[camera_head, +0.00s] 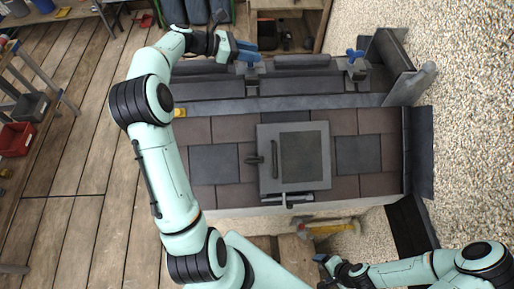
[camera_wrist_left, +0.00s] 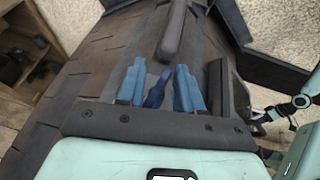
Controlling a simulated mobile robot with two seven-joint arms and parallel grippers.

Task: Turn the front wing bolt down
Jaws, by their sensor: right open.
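My left gripper (camera_head: 240,50) is at the left blue wing bolt (camera_head: 250,60) on the roof's ridge. In the left wrist view its two blue fingers (camera_wrist_left: 160,84) stand on either side of the darker blue wing bolt (camera_wrist_left: 157,90). The bolt nearly fills the space between them; I cannot tell whether they press on it. A second blue wing bolt (camera_head: 355,57) stands free on a bracket at the right end of the ridge. I cannot tell which bolt is the front one. My right gripper (camera_head: 323,261) is open, low in the head view, away from both bolts.
The tiled roof (camera_head: 225,165) carries a dark roof window (camera_head: 305,160). A yellow block (camera_head: 180,112) is at its left edge. A hammer (camera_head: 325,228) lies below it. Upright dark sheets (camera_head: 390,55) stand right of the ridge. A workbench with a red bin (camera_head: 18,138) is far left.

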